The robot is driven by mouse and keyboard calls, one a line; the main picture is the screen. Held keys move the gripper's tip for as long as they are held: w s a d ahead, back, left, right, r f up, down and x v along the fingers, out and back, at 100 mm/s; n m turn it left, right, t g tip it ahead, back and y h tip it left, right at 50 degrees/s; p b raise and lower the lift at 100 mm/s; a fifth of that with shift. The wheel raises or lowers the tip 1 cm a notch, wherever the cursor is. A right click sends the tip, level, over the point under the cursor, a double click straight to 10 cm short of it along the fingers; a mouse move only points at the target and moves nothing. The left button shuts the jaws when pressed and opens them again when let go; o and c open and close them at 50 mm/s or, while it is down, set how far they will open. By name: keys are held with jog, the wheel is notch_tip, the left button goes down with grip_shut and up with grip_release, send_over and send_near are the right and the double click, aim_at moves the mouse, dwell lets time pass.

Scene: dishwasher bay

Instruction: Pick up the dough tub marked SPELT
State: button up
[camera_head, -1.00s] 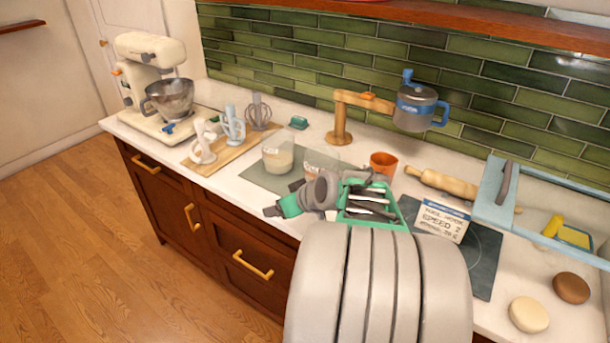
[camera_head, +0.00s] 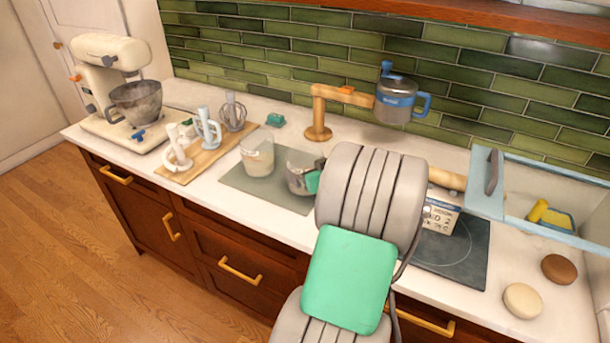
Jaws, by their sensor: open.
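Two clear dough tubs stand on the grey-green mat (camera_head: 236,179) on the counter. The left tub (camera_head: 257,161) shows pale dough and a small label that I cannot read. The right tub (camera_head: 297,180) is partly hidden by my gripper and arm, and its label cannot be read, so I cannot tell which one is marked SPELT. My gripper (camera_head: 313,178) is open at the right side of the right tub. Most of it is hidden behind my arm, and I cannot tell whether it touches the tub.
A board (camera_head: 207,153) with mixer attachments lies left of the mat, near the stand mixer (camera_head: 118,95). A sign (camera_head: 440,218), rolling pin (camera_head: 446,179) and dough balls (camera_head: 522,300) lie right.

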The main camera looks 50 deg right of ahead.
jog(key=shift+w+d+f, duration=0.15)
jog(key=shift+w+f, duration=0.05)
jog(key=shift+w, duration=0.25)
jog(key=shift+c, duration=0.4)
jog(key=c, duration=1.4)
jog(key=shift+r, duration=0.1)
jog(key=shift+c, duration=0.3)
jog(key=shift+r, duration=0.1)
